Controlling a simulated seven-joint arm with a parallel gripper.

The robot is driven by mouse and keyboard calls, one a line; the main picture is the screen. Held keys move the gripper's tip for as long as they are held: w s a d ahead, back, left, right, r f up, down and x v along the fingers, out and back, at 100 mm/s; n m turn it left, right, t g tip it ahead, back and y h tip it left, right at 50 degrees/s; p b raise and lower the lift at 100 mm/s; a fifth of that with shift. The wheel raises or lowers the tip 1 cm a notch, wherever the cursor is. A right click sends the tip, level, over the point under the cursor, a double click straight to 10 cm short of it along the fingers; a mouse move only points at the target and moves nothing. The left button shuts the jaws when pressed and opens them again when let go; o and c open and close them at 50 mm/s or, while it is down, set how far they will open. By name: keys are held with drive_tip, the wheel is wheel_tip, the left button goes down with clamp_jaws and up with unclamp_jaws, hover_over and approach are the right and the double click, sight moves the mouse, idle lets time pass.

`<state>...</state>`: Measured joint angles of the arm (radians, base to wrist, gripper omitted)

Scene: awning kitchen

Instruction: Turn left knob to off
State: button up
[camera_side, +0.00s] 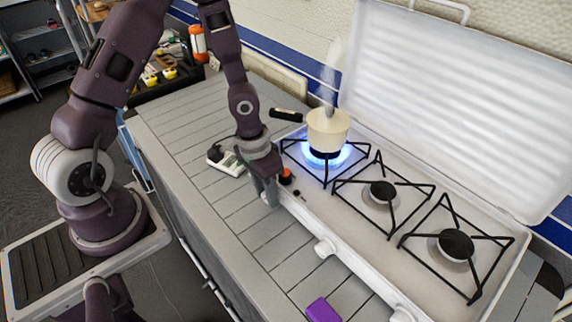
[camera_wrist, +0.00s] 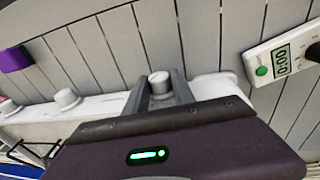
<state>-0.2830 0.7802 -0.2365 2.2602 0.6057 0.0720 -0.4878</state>
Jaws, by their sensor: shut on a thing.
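The white left knob (camera_wrist: 159,80) sits between the two fingers of my gripper (camera_wrist: 160,88) on the front of the stove (camera_side: 300,212). My gripper is shut on this knob. In the side view my gripper (camera_side: 268,195) is at the stove's front left corner, and its fingers hide the knob. The left burner (camera_side: 326,155) burns with a blue flame under a cream pot (camera_side: 328,130) that gives off steam. The knob's exact turn angle cannot be told.
The middle knob (camera_side: 325,248) and right knob (camera_side: 403,315) are on the same front panel. A white timer (camera_side: 226,160) lies left of my gripper. A purple block (camera_side: 323,310) lies in front of the stove. The slatted counter (camera_side: 215,205) is otherwise mostly clear.

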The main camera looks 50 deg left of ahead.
drive_tip(key=shift+d+y, duration=0.2)
drive_tip(key=shift+y, duration=0.75)
drive_tip(key=shift+d+y, duration=0.15)
drive_tip(key=shift+y, duration=1.4)
drive_tip(key=o, duration=2.1)
drive_tip(key=shift+c, duration=0.2)
drive_tip(key=v, duration=0.7)
drive_tip(key=shift+a, duration=0.3)
